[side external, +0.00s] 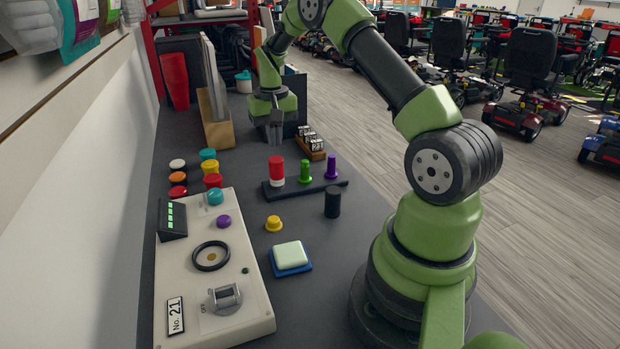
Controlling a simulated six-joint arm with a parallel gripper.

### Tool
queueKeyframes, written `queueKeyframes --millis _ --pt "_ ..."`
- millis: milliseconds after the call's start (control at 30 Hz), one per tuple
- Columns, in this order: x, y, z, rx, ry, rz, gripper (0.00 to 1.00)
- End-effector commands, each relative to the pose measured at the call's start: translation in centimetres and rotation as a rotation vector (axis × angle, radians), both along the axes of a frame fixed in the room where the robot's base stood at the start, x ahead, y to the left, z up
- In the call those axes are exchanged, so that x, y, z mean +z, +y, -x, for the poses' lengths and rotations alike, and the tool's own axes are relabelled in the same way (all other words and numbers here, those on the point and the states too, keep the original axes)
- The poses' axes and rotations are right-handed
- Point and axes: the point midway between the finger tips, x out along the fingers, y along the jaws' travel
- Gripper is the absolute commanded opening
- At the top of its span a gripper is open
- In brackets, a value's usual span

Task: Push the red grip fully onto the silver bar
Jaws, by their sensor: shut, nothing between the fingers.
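The red grip (276,166) stands upright at the left end of a dark base strip (325,187). A short pale silver length, which looks like the bar (277,182), shows below the grip, between it and the strip. The rest of the bar is hidden inside the grip. My gripper (276,146) points down just above the red grip in the picture, with its fingers together and empty. It appears to be farther back than the grip, and I see no contact between them.
A green peg (306,172) and a purple peg (331,167) stand on the same strip. A black cylinder (332,204), yellow button (273,223) and blue-edged pad (290,257) are in front.

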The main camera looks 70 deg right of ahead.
Motion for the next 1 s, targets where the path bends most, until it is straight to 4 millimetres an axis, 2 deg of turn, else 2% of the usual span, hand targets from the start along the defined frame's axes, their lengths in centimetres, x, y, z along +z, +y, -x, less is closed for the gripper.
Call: queueKeyframes --millis 133,533,1000 --pt "0.8 0.0 0.0 0.0 -0.002 0.002 0.0" --pt "4.7 0.0 0.0 0.0 -0.002 0.001 0.0" --pt "5.0 0.0 0.0 0.0 -0.001 0.001 0.0"
